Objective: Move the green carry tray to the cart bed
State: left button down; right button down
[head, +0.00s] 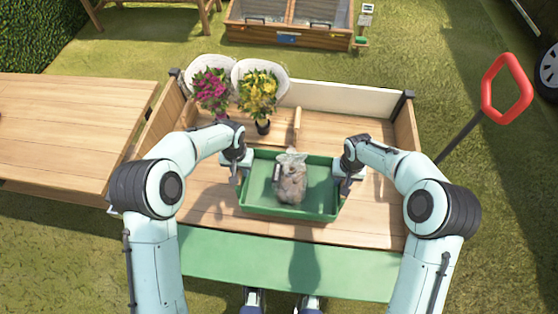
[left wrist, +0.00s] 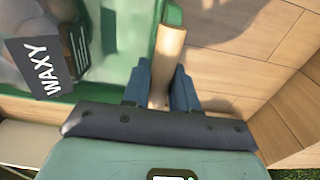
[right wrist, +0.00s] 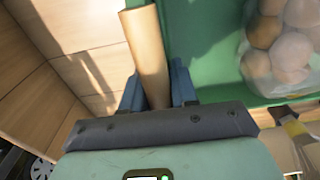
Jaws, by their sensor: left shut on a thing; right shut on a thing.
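The green carry tray (head: 320,211) is over the wooden cart bed (head: 375,215), near its front edge. I cannot tell whether it rests on the boards or hangs just above them. A clear bag of potatoes (head: 291,180) with a dark "WAXY" label (left wrist: 38,65) lies in it. My left gripper (head: 238,172) is shut on the tray's left wooden handle (left wrist: 168,55). My right gripper (head: 346,180) is shut on the right wooden handle (right wrist: 147,50). The tray looks about level.
A pink-flowered plant (head: 211,88) and a yellow-flowered plant (head: 258,93) stand at the bed's back left. Low side boards (head: 404,122) edge the bed. A wooden table (head: 70,125) is at left. Bare boards show right of the tray. A red cart handle (head: 507,88) rises at right.

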pick_arm(q)
jog(key=shift+a+r, duration=0.1)
jog(key=shift+r, duration=0.05)
pick_arm(e)
jog(key=shift+s+d, duration=0.1)
jog(key=shift+d, duration=0.1)
jog(key=shift+f, duration=0.15)
